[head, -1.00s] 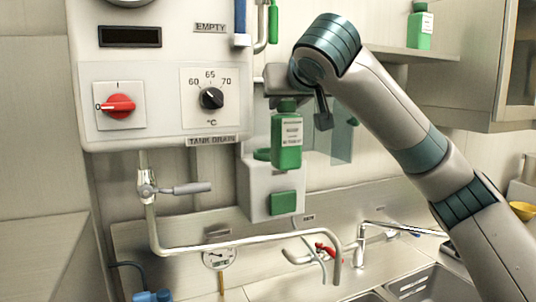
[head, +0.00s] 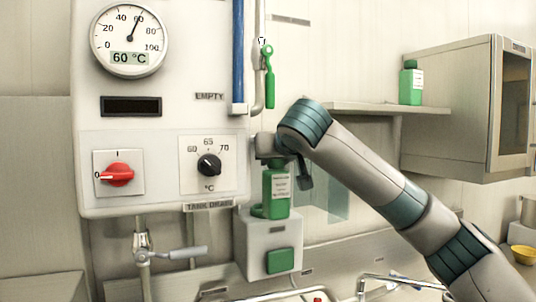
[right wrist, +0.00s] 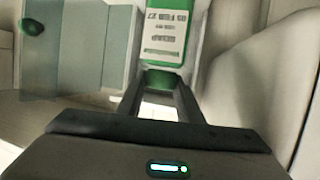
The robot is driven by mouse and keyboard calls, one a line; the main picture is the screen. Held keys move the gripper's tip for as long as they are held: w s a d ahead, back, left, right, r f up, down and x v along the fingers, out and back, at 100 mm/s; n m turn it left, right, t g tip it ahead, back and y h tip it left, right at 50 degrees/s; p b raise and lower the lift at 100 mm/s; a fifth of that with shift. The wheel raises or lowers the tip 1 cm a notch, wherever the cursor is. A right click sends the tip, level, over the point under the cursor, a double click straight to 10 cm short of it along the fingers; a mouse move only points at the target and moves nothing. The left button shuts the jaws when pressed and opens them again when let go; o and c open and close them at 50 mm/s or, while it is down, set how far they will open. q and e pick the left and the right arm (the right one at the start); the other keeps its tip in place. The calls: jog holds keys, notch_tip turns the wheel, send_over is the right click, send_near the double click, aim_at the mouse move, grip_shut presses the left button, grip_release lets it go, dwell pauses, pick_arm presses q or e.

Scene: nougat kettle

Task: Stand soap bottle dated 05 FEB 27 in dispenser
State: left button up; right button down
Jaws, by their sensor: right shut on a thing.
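My right gripper (head: 275,164) is shut on a green soap bottle (head: 277,196) near its top. The dispenser (head: 255,243) is a pale wall box with a green front pad and a green ring on top. The bottle's base overlaps the ring's right side in the head view; I cannot tell whether it rests there. My left gripper is out of view.
Another green bottle (head: 411,86) stands on the wall shelf (head: 375,107). The kettle's control panel (head: 160,165) is left of the dispenser. A green-handled valve (head: 268,78) hangs above the gripper. A tap (head: 400,281) and yellow bowl (head: 523,254) are lower right.

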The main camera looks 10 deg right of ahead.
jog(key=w+p, duration=0.3)
jog(key=w, duration=0.4)
jog(key=shift+w, duration=0.2)
jog(key=shift+d+r, duration=0.1)
jog(key=p+x, duration=0.3)
jog(key=p, duration=0.1)
jog(key=shift+w+f, duration=0.25)
jog(key=shift+f, duration=0.05)
